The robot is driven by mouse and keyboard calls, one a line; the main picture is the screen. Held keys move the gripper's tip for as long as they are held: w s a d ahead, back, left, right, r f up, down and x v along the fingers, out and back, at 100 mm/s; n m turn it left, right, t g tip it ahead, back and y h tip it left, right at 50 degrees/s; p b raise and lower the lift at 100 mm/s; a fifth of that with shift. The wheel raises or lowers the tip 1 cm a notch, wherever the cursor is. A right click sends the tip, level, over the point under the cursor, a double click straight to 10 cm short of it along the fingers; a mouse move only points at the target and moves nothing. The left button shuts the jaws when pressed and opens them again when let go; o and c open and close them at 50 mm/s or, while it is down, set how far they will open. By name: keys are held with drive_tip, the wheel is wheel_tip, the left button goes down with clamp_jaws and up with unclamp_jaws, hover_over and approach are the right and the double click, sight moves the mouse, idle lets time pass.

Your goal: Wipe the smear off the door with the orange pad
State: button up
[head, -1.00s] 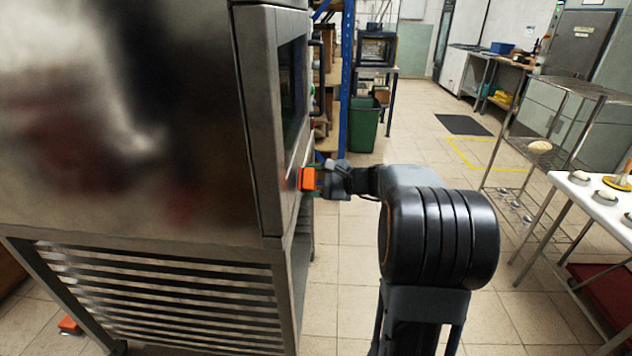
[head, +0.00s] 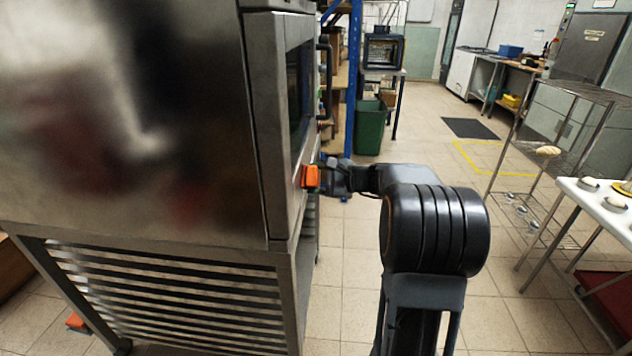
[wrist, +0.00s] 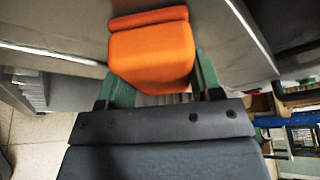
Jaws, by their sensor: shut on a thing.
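The orange pad (head: 311,177) is held at the end of my arm, close against the front of the steel oven; I cannot tell whether it touches. In the wrist view the orange pad (wrist: 152,55) fills the upper middle, between the green fingers of my gripper (wrist: 155,85). My gripper (head: 328,176) is shut on the pad. The oven door (head: 300,90) has a dark window and shows at a steep angle from the side. No smear can be made out on it; the pad and the steep angle may hide it.
The oven stands on a slatted steel stand (head: 165,290). A door handle (head: 325,80) sticks out above the pad. Behind are a blue rack post (head: 354,80) and a green bin (head: 371,127). A wire rack (head: 560,130) and white table (head: 600,203) stand right; the tiled floor between is open.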

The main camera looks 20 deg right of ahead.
drive_tip(key=shift+w+d, duration=0.35)
drive_tip(key=shift+w, duration=0.25)
drive_tip(key=shift+a, duration=0.1)
drive_tip(key=shift+s+a+b, duration=0.4)
drive_tip(key=shift+s+a, duration=0.2)
drive_tip(key=shift+s, duration=0.25)
drive_tip(key=shift+s+a+b, duration=0.4)
drive_tip(key=shift+s+a, duration=0.15)
drive_tip(key=shift+s, duration=0.25)
drive_tip(key=s+d, duration=0.3)
drive_tip(key=d, duration=0.2)
drive_tip(key=shift+d, duration=0.15)
drive_tip(key=shift+d, duration=0.1)
